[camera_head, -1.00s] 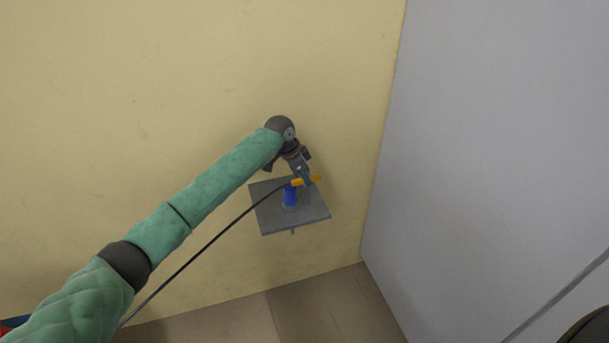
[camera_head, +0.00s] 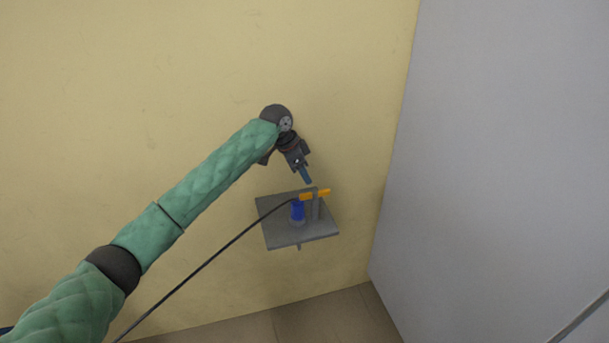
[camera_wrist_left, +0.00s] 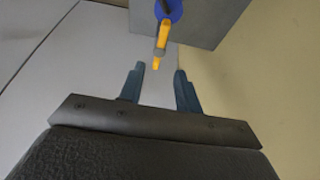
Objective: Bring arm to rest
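My left arm reaches in from the left in the head view. A blue plug-like part (camera_head: 298,211) with an orange handle (camera_head: 315,195) and a dark cable (camera_head: 215,255) is on the plate. The orange handle also shows beyond the fingertips in the left wrist view (camera_wrist_left: 161,42), apart from them. My right gripper is not in view.
A yellow wall (camera_head: 120,100) stands behind the arm. A large pale grey panel (camera_head: 500,150) fills the right side. A wooden floor (camera_head: 320,318) shows below. The cable runs from the plug toward the lower left, below the arm.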

